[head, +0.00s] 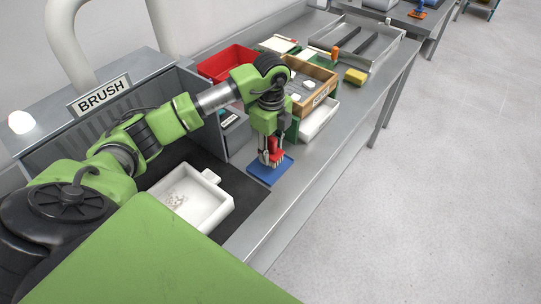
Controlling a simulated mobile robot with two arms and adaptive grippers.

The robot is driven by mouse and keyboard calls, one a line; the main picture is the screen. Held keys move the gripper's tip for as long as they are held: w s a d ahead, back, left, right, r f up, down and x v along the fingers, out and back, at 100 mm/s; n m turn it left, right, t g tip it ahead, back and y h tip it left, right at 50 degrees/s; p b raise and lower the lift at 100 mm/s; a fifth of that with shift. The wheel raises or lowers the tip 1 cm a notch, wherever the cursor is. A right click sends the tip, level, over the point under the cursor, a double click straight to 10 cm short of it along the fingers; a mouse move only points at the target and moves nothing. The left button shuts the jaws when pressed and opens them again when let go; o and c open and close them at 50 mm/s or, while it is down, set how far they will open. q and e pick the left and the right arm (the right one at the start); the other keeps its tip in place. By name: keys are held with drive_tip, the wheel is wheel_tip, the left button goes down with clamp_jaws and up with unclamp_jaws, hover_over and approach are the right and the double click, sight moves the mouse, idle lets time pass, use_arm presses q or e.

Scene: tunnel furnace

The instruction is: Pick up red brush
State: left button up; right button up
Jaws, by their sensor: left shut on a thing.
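The red brush (276,146) stands upright with its pale bristles down, over a blue mat (270,171) on the grey metal bench. My left gripper (270,150) points down and is shut on the red brush. Its fingers hide part of the brush. I cannot tell whether the bristles touch the mat. My right gripper is not in the head view.
A white bin (318,122), wooden box (325,79), red bin (222,57) and yellow sponge (356,76) stand farther along. The floor at right is clear.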

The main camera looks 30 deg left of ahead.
use_arm(q)
drive_tip(key=s+d+r+b, duration=0.2)
drive_tip(key=s+d+r, duration=0.6)
drive_tip(key=s, duration=0.1)
drive_tip(key=shift+s+d+r, duration=0.35)
drive_tip(key=shift+s+r, duration=0.05)
drive_tip(key=o, duration=0.6)
drive_tip(key=c, duration=0.3)
